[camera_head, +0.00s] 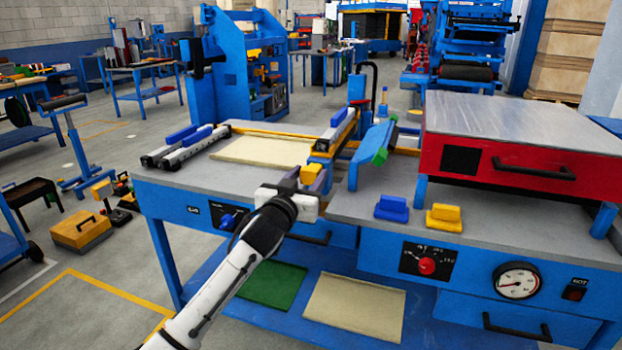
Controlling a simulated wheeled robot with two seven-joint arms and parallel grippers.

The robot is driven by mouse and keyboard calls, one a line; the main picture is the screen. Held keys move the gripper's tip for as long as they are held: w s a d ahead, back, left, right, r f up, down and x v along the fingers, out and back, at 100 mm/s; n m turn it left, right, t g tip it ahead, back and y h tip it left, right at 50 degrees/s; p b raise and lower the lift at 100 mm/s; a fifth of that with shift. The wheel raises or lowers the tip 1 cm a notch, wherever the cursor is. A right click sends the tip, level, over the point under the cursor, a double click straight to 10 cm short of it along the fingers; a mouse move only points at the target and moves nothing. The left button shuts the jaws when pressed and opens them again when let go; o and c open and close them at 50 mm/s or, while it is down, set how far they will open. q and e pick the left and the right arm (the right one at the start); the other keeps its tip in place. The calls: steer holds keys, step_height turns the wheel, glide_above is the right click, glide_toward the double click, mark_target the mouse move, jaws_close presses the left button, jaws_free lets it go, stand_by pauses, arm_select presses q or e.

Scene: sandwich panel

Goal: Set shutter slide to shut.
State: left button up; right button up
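My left gripper (309,182) is above the front edge of the bench, near its middle. A yellow block (310,173) shows right at its fingertips. I cannot tell whether the fingers touch or hold it, or how far apart they are. No part is plainly marked as the shutter slide. A blue knob (228,217) on a dark plate is on the bench front, left of my gripper, and could be it; its setting is too small to read. My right gripper is out of view.
The bench top (350,205) carries a red box (520,135) with a grey lid at right, and blue (391,208) and yellow (444,218) blocks. A red dial knob (427,266) and a gauge (517,281) are on the front. A cream panel (262,151) lies behind my gripper.

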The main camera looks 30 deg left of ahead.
arm_select(q)
steer(key=shift+o, duration=0.7)
steer(key=shift+w+f, duration=0.1)
steer(key=shift+s, duration=0.25)
steer(key=s+d, duration=0.1)
steer(key=s, duration=0.9)
steer(key=shift+d, duration=0.15)
